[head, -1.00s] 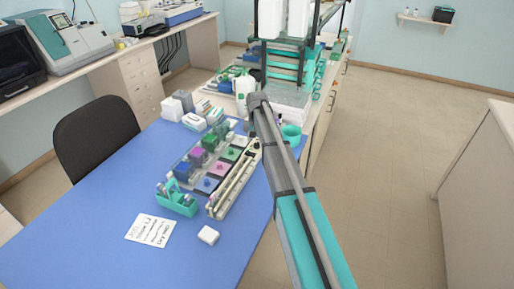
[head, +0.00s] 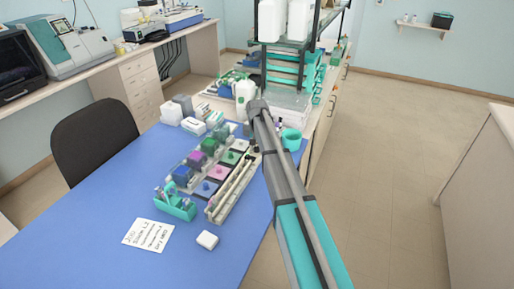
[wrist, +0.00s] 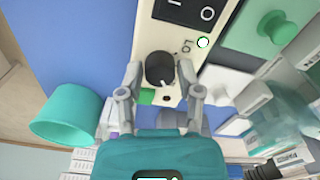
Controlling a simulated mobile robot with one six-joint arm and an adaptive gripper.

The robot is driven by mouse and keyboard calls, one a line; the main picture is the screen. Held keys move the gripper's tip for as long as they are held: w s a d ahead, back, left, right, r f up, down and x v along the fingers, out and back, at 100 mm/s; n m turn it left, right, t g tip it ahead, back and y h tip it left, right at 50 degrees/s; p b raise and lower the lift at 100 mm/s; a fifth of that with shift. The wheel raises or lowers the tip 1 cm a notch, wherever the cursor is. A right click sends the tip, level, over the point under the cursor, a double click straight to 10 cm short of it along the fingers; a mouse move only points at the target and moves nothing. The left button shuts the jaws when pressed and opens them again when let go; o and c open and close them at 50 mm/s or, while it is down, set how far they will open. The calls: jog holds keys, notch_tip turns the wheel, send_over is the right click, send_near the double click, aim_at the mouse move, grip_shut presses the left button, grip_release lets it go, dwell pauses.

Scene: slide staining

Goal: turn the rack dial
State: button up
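The rack dial (wrist: 160,69) is a dark round knob with a light pointer mark, on the cream end panel of the rack (wrist: 140,45) in the wrist view. My gripper (wrist: 160,74) is open, with one finger on each side of the dial; small gaps show, and I cannot tell the height between fingertips and panel. In the head view the long, narrow cream rack (head: 233,187) lies along the right edge of the blue table, and my arm ends by its far end. The dial is not clear there.
A teal cup (wrist: 66,114) stands close on the left in the wrist view. Staining jars with coloured lids (head: 206,188) line the rack's left side.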

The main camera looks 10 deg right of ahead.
grip_shut()
jog(key=shift+n, duration=0.4)
jog(key=n, duration=0.9)
dwell(0.4)
jog(key=o, duration=0.6)
grip_release()
